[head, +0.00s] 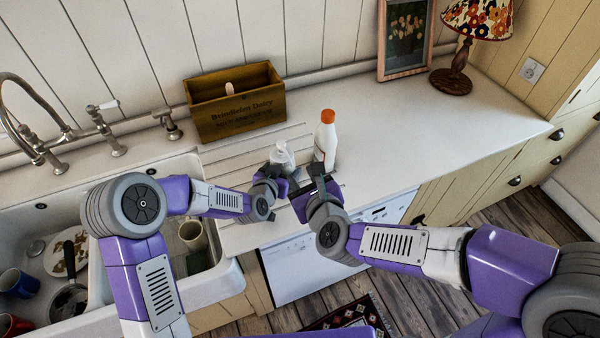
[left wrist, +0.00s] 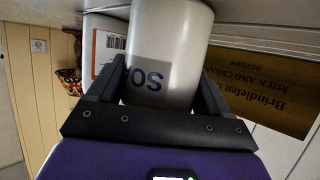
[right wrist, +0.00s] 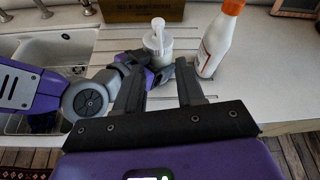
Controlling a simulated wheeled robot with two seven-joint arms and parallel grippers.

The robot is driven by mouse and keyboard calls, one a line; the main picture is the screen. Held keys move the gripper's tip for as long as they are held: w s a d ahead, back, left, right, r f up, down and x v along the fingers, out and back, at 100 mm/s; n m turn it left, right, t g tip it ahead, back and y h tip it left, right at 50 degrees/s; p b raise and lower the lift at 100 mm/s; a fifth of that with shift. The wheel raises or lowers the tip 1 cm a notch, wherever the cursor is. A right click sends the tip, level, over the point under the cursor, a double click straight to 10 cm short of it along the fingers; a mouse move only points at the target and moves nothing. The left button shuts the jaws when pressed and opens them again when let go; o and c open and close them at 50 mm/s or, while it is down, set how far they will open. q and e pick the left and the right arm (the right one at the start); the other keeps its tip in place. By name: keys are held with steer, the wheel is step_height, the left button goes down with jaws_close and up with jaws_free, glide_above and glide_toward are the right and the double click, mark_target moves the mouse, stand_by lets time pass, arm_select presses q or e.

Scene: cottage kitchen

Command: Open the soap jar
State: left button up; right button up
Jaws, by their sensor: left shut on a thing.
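The soap jar (head: 282,156), a pale jar with a pump top, stands upright on the counter near its front edge. In the left wrist view, the white jar (left wrist: 172,40) shows upside down with dark letters. My left gripper (left wrist: 160,85) is shut on its body, one finger on each side. The pump top (right wrist: 158,24) shows clearly in the right wrist view. My right gripper (right wrist: 157,75) is open and empty, in front of the jar and apart from it. It also shows in the head view (head: 312,184), close to the left gripper (head: 276,176).
A white bottle with an orange cap (head: 326,138) stands just right of the jar. A wooden crate (head: 236,105) is behind. The sink (head: 215,284) with dishes is at left. A lamp (head: 452,80) and picture frame (head: 405,38) stand back right; the right counter is clear.

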mark_target(288, 156)
steer(key=x, duration=1.1)
steer(key=shift+w+f, duration=0.25)
steer(key=shift+w, duration=0.1)
jaws_close()
steer(key=shift+r, duration=0.25)
stand_by(0.3)
steer(key=shift+r, duration=0.85)
steer(key=shift+r, duration=0.1)
